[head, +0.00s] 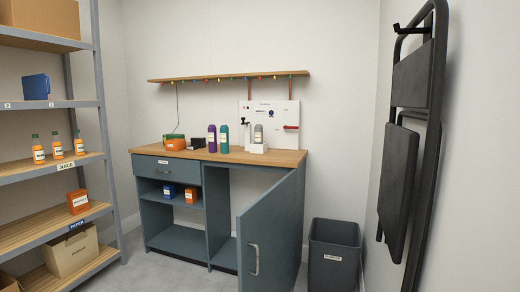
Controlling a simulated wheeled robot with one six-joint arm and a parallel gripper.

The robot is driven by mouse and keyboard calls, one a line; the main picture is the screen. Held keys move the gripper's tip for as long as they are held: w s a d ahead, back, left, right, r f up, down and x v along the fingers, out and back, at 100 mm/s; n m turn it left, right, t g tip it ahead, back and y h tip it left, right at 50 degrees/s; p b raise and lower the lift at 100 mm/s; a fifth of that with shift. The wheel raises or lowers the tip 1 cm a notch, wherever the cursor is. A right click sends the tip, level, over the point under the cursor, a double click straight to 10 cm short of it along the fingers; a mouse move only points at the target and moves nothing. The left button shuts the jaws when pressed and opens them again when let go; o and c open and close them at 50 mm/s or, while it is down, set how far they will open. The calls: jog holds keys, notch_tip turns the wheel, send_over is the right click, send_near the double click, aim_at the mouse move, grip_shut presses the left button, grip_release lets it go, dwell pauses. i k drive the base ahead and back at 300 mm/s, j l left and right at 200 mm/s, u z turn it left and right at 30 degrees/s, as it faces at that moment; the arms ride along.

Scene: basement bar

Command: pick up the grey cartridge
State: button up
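The grey cartridge (258,131) appears to be the small grey cylinder with a pale label on the wooden counter (290,157), right of its middle. It stands upright at a white block-like holder (256,149); I cannot tell whether it sits in it or behind it. A purple bottle (212,140) and a teal bottle (224,140) stand to its left, apart from it. My gripper does not show in this view.
The cabinet door (270,235) under the counter hangs open toward me. A dark bin (334,255) stands to its right. A folded black chair or ladder (400,160) hangs on the right wall. A shelf rack (50,170) fills the left. Floor is clear before the cabinet's left part.

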aim_at(258, 129)
jog(key=i+j+u, duration=0.15)
jog(key=j, duration=0.3)
jog(key=i+j+u, duration=0.1)
jog(key=i+j, duration=0.2)
jog(key=j, duration=0.15)
jog(key=i+j+u, duration=0.15)
jog(key=j, duration=0.25)
jog(key=i+j+u, duration=0.15)
jog(key=i, duration=0.4)
jog(key=i+j+u, duration=0.2)
jog(key=i, duration=0.35)
jog(key=i+j+u, duration=0.15)
jog(key=i, duration=0.45)
jog(key=i+l+z, duration=0.15)
jog(key=i+z, duration=0.7)
jog(key=i+j+z, duration=0.2)
jog(key=i+z, duration=0.25)
jog(key=i+l+z, duration=0.1)
jog(key=i, duration=0.5)
jog(key=i+l, duration=0.15)
jog(key=i, duration=0.4)
jog(key=l+z, duration=0.05)
